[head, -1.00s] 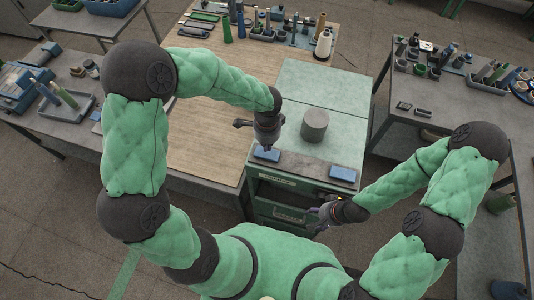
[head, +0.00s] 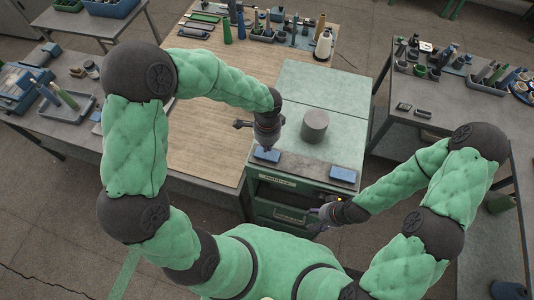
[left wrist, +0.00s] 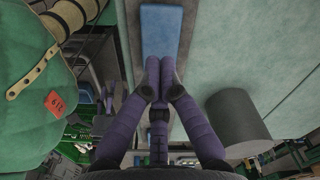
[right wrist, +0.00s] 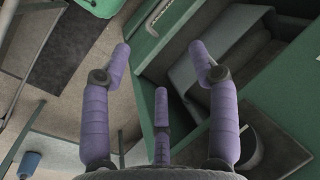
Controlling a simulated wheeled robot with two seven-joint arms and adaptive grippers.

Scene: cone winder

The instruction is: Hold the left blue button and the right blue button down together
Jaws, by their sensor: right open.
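The left blue button (head: 267,155) and the right blue button (head: 343,174) sit at the two ends of a dark strip on the front of the green machine (head: 345,120). My left gripper (head: 267,148) is right above the left button. In the left wrist view its purple fingers (left wrist: 160,68) are together and empty, with their tips over the near end of the left button (left wrist: 161,30). I cannot tell whether they touch it. My right gripper (head: 322,215) is in front of the machine, lower than the right button and apart from it. In the right wrist view its fingers (right wrist: 160,55) are open and empty.
A grey cylinder (head: 315,126) stands on the machine top behind the strip. A wooden table (head: 205,140) adjoins the machine on the left. A grey table (head: 460,110) with several items stands to the right.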

